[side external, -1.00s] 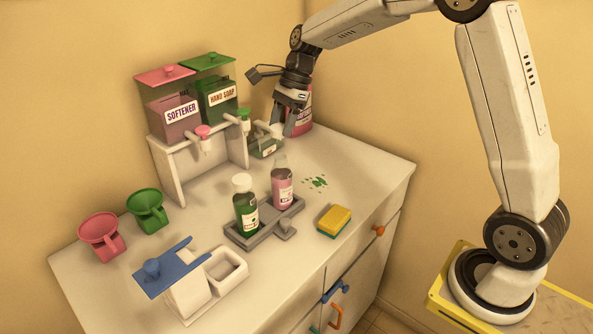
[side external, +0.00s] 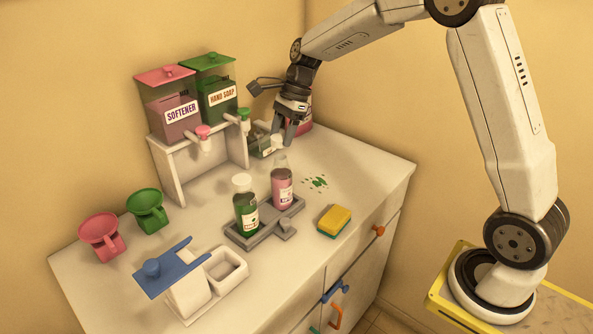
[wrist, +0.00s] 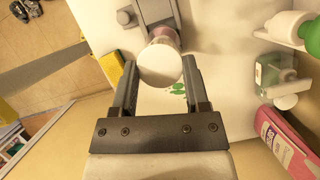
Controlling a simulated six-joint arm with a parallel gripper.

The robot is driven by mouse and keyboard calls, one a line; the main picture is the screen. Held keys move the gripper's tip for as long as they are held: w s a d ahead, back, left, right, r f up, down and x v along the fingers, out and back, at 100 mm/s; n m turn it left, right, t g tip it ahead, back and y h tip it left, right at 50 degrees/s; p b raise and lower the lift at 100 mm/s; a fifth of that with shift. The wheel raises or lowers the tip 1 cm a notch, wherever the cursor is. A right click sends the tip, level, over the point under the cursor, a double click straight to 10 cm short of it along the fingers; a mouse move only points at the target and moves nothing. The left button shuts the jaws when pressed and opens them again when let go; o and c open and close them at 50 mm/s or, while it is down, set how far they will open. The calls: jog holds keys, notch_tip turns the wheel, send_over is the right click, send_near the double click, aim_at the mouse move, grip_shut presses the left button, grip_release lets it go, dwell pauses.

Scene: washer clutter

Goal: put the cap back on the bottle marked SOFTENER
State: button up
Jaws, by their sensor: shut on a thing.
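My gripper (side external: 290,140) is shut on a white cap (side external: 277,141), which shows between the fingertips in the wrist view (wrist: 160,66). It holds the cap above the counter, behind the tray bottles and apart from them. A pink bottle (side external: 282,188) with a clear, uncapped neck stands upright in the grey tray (side external: 262,238). In the wrist view its top is partly hidden behind the cap. A green bottle (side external: 245,213) with a white cap stands beside it. The small bottle labels cannot be read. The pink-lidded dispenser (side external: 174,121) is marked SOFTENER.
A small green container (side external: 262,146) and a large pink container (wrist: 285,145) are near my gripper. A yellow sponge (side external: 334,219) and green spots (side external: 317,182) lie right of the tray. Two cups stand at left.

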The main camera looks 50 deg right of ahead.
jog(key=shift+f, duration=1.45)
jog(key=shift+f, duration=1.05)
dwell(2.5)
jog(key=o, duration=1.3)
jog(key=shift+r, duration=0.2)
jog(key=shift+r, duration=3.3)
jog(key=shift+s, duration=0.15)
